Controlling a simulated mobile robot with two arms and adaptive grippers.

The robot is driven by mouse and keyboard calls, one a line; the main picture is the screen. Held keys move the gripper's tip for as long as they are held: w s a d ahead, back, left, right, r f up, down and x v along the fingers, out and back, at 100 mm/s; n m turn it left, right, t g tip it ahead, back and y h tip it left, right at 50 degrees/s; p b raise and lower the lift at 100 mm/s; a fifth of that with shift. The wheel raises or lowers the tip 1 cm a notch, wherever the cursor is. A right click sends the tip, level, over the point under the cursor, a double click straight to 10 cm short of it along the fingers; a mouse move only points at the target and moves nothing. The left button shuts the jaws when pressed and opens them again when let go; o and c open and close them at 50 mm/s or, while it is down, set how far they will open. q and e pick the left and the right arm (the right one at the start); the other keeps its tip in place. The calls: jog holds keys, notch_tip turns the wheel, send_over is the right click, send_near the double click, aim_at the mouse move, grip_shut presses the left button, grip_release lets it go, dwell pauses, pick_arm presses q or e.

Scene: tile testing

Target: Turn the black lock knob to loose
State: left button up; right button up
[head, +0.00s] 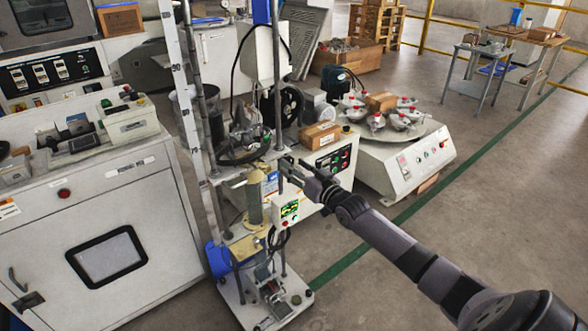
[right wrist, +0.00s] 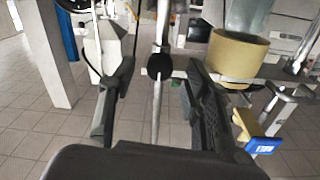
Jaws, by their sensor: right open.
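The black lock knob (right wrist: 160,66) is round and sits on a thin vertical metal rod (right wrist: 157,110) in the right wrist view. My right gripper (right wrist: 158,84) is open, one dark finger to the left of the knob and one to the right. Gaps show on both sides, so the fingers look apart from it. In the head view my right gripper (head: 290,168) reaches from the lower right to the upright test stand. I cannot make out the knob there. My left gripper is not in view.
A yellow-banded cylinder (right wrist: 238,54) stands right of the fingers, with a blue part below it. In the head view a control box with a green display (head: 289,209) hangs just below the gripper. A white cabinet (head: 100,240) stands left. Open floor (head: 480,190) lies right.

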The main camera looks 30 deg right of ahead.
jog(key=shift+w, duration=0.65)
jog(key=shift+c, duration=0.3)
grip_shut()
